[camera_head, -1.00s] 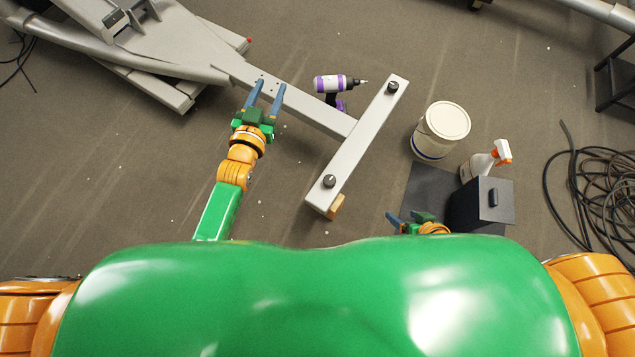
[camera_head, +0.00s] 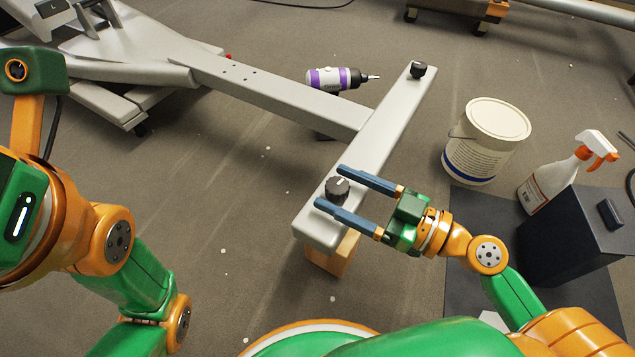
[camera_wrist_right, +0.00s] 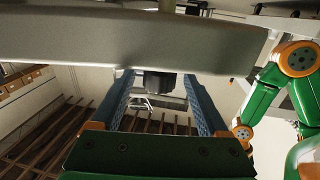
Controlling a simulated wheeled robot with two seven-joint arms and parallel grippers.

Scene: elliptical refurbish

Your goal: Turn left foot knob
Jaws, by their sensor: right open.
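The grey T-shaped foot bar (camera_head: 375,140) lies across the middle of the head view. A black knob (camera_head: 337,190) stands at its near left end, and another black knob (camera_head: 417,70) at its far end. My right gripper (camera_head: 330,187) is open, with one blue finger on each side of the near knob. In the right wrist view a dark knob (camera_wrist_right: 160,83) shows between the two fingers, against the grey bar (camera_wrist_right: 120,40). I cannot tell whether either finger touches it. My left arm shows at the left edge; its gripper is out of frame.
A wooden block (camera_head: 332,255) sits under the near end of the bar. A purple-white drill (camera_head: 335,79) lies behind the long beam (camera_head: 270,95). A white bucket (camera_head: 487,140), a spray bottle (camera_head: 560,175) and a dark box (camera_head: 575,235) stand at the right. Floor left of the bar is clear.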

